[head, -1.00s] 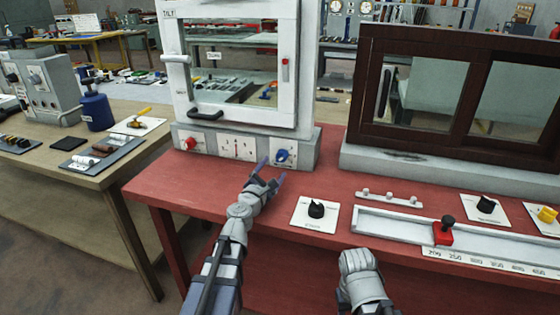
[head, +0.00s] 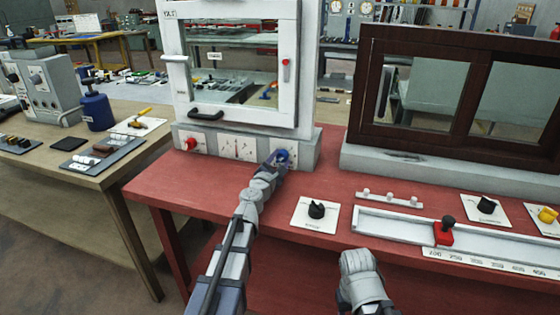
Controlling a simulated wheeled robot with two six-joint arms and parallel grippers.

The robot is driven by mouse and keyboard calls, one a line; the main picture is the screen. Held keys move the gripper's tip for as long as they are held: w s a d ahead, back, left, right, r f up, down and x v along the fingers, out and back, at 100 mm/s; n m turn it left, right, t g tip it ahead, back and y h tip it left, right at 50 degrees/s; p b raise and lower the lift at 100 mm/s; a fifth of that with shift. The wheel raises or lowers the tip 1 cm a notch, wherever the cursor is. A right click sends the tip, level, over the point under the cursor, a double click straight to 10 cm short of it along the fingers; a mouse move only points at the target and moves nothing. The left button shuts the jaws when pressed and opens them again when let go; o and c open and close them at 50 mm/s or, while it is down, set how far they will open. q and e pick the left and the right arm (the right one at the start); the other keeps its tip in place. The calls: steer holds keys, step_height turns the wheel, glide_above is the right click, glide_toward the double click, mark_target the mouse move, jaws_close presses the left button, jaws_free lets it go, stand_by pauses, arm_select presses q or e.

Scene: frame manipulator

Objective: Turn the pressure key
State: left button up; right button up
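A blue knob (head: 283,156) sits on a white plate at the right end of the grey base under the white window frame. It is the control that my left gripper (head: 275,161) has reached. The fingers are at the knob and overlap it in the picture. I cannot tell whether they are closed on it. The labels are too small to read, so no control shows clearly as the pressure key. My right gripper (head: 361,262) is low in the middle, away from the controls, and its fingers do not show clearly.
A red knob (head: 191,143) and a gauge plate (head: 238,147) share the base. On the red table (head: 165,184) are a black knob (head: 317,210), a slider with a red block (head: 444,233), another black knob (head: 487,204) and a yellow knob (head: 547,215). A dark wooden window (head: 370,85) stands at right.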

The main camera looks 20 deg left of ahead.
arm_select(q)
jaws_close()
stand_by(0.3)
steer(key=m, duration=0.4)
steer(key=shift+m, duration=0.3)
steer(key=shift+d+m+p, duration=0.1)
steer(key=shift+m+p, duration=0.2)
steer(key=shift+m, duration=1.7)
steer(key=shift+o, duration=2.4)
jaws_free()
